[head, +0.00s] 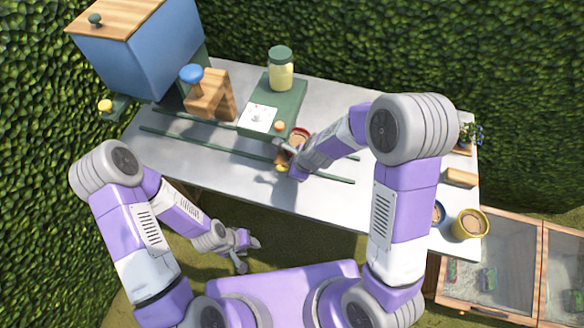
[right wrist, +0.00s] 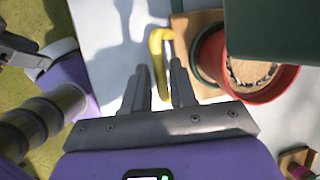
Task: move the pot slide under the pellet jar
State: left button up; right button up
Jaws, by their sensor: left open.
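The pellet jar (head: 281,70), clear with a green lid and pale contents, stands on a green housing (head: 287,100). The pot slide shows as a wooden board (right wrist: 190,28) with a yellow handle (right wrist: 158,48). A red pot (right wrist: 283,82) with brown filling sits by the board, partly covered by the green housing in the right wrist view. In the head view the pot (head: 299,134) is in front of the housing. My left gripper (head: 243,249) is open and empty, low in front of the table.
Green rails (head: 215,143) run along the grey table. A wooden block piece with a blue knob (head: 191,74) and a blue bin (head: 135,55) are at left. A yellow pot (head: 469,224) and a wooden block (head: 461,177) are at right. Hedges stand behind.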

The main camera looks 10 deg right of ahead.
jog(key=shift+o, duration=1)
pick_arm(q)
notch_tip(320, 180, up, 4)
jog(key=p, duration=0.3)
jog(key=shift+f+p, duration=0.2)
jog(key=shift+p, duration=0.15)
pick_arm(e)
jog(key=v, duration=0.7)
jog(key=shift+r, duration=0.25)
pick_arm(q)
jog(key=shift+c, duration=0.7)
pick_arm(e)
jog(key=shift+s, duration=0.15)
